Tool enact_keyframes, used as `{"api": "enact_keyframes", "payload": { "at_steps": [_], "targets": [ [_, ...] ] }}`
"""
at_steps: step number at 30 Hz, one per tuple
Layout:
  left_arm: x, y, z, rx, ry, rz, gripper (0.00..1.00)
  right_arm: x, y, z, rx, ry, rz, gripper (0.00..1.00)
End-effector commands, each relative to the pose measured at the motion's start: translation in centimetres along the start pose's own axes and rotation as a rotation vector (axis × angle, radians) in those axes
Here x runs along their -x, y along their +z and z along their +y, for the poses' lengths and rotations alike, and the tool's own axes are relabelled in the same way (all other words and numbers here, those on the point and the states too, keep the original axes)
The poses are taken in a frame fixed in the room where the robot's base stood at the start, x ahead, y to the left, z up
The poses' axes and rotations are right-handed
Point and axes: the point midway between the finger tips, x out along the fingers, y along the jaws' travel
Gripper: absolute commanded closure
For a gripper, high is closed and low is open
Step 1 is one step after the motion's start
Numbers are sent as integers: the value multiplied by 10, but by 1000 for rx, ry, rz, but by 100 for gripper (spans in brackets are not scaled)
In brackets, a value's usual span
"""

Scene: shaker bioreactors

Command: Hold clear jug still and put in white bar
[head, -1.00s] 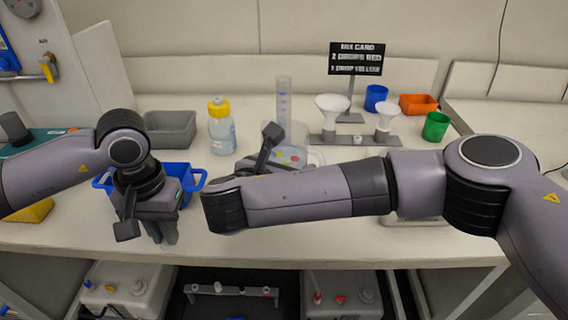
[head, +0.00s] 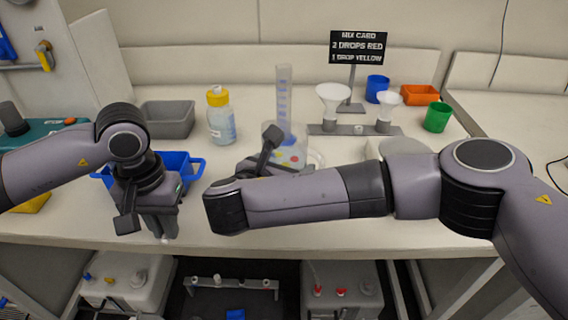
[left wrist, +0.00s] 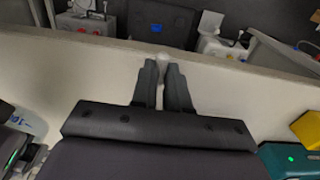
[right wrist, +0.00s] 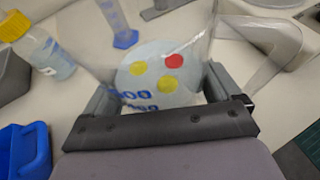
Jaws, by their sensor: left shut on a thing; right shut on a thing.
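The clear jug (head: 290,152) stands on the bench at the middle, partly hidden by my right arm. In the right wrist view the jug (right wrist: 150,50) holds pale blue liquid with red and yellow spots, and blue markings show on its wall. My right gripper (right wrist: 155,92) is shut on the jug, one finger at each side. My left gripper (head: 166,234) points down near the bench's front edge, left of the jug. In the left wrist view its fingers (left wrist: 163,75) are close together on a small white bar (left wrist: 162,57) at their tips.
A blue basket (head: 180,160), a grey bin (head: 168,118) and a yellow-capped bottle (head: 221,120) stand left of the jug. A measuring cylinder (head: 284,85) is behind it. A rack with white funnels (head: 333,95), blue cup (head: 377,86) and green cup (head: 437,117) stands to the right.

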Motion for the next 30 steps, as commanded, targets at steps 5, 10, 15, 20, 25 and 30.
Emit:
{"api": "enact_keyframes", "payload": {
  "at_steps": [5, 10, 15, 20, 25, 30],
  "targets": [
    [-4, 0, 0, 0, 0, 0, 100, -2, -5, 0, -1, 0, -2, 56],
    [-6, 0, 0, 0, 0, 0, 100, -4, -9, 0, -1, 0, -2, 56],
    [-9, 0, 0, 0, 0, 0, 100, -6, -14, 0, -1, 0, -3, 56],
    [-11, 0, 0, 0, 0, 0, 100, -8, -18, 0, -1, 0, -3, 56],
    [-14, 0, 0, 0, 0, 0, 100, -10, -23, 0, -1, 0, -2, 56],
    [-16, 0, 0, 0, 0, 0, 100, -12, -28, 0, -1, 0, -2, 56]
  ]
}}
